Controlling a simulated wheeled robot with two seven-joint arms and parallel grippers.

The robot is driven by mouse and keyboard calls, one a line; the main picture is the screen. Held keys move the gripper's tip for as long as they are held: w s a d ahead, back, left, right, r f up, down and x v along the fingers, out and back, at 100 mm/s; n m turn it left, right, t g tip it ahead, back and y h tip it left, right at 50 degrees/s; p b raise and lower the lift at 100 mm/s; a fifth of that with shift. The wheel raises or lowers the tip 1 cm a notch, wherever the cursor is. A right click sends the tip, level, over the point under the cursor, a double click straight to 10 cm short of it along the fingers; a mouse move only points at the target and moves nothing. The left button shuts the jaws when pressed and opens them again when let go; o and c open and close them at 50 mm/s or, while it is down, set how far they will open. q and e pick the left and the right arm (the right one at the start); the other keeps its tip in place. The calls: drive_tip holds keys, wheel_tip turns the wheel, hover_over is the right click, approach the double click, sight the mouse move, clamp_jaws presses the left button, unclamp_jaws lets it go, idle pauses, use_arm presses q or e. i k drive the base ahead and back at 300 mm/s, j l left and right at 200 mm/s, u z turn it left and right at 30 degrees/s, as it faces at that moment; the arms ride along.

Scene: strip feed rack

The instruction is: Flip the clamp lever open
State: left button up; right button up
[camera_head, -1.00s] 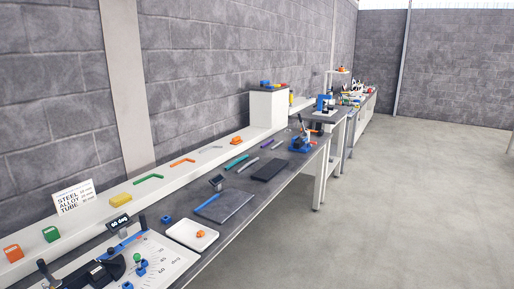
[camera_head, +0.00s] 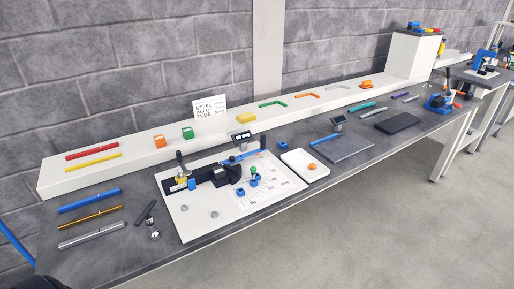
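A tube bender on a white base board (camera_head: 205,215) stands on the near workbench. An upright black lever (camera_head: 180,160) rises at the left end of its black body (camera_head: 208,177), above a small yellow block (camera_head: 182,180). I cannot tell for certain that this is the clamp lever. A blue arm (camera_head: 243,156) with a black upright handle (camera_head: 263,142) lies at the bender's right side. A blue tool with a dark lever (camera_head: 449,82) stands farther right on the bench. Neither of my grippers is in view.
Blue, orange and grey tubes (camera_head: 90,237) lie left of the board. A white tray (camera_head: 318,174) with an orange piece is to the right. A white shelf (camera_head: 130,150) runs behind against the wall. The floor in front is clear.

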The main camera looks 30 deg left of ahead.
sight(179, 156)
drive_tip(key=i+j+u, duration=0.1)
drive_tip(key=j+u, duration=0.15)
drive_tip(key=i+j+u, duration=0.25)
drive_tip(key=j, duration=0.25)
drive_tip(key=i+j+u, duration=0.1)
drive_tip(key=j+u, duration=0.15)
drive_tip(key=i+j+u, duration=0.25)
drive_tip(key=k+l, duration=0.45)
drive_tip(key=k+u, duration=0.05)
